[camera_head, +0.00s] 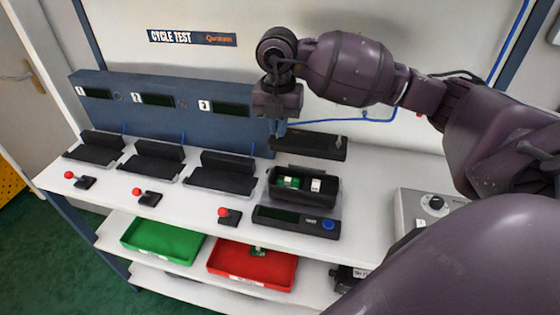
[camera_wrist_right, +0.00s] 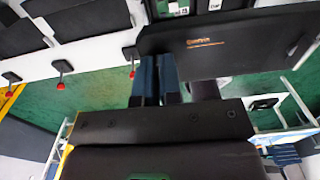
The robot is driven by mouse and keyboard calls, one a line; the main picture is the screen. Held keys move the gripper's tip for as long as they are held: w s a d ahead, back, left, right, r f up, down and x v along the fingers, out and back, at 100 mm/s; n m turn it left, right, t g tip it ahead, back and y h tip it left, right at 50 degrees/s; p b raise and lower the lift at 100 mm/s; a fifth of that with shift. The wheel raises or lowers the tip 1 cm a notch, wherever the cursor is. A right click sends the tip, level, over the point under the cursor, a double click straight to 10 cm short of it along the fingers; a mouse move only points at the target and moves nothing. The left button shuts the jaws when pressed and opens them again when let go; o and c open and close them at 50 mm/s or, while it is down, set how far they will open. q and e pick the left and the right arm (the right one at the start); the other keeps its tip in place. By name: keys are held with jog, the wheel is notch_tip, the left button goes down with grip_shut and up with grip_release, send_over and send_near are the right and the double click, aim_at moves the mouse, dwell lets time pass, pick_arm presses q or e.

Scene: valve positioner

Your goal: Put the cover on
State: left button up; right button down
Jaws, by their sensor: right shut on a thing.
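The cover (camera_head: 308,147) is a flat black plate, roughly level, at the far side of the open positioner housing (camera_head: 331,196). The housing is a black box on the white bench, with a green board (camera_head: 287,182) and a white part (camera_head: 316,184) inside. My right gripper (camera_head: 279,129) is shut on the cover's left end, its blue fingers pointing down. In the right wrist view the cover (camera_wrist_right: 235,38) lies across the tips of the blue fingers (camera_wrist_right: 160,78), with orange lettering on its face. The housing is partly cut off at the top there. My left gripper is not in view.
A black device with a blue button (camera_head: 328,224) sits in front of the housing. Three black stations line the blue panel (camera_head: 150,112), each with a red-knobbed lever. A grey box with a dial (camera_head: 436,203) stands right. Green (camera_head: 163,241) and red (camera_head: 252,267) trays sit below.

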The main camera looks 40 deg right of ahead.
notch_tip(320, 180, down, 11)
jog(key=shift+r+b, duration=0.1)
jog(key=shift+b, duration=0.2)
dwell(0.4)
jog(key=c, duration=1.3)
grip_release()
notch_tip(320, 180, up, 12)
jog(key=shift+p, duration=0.3)
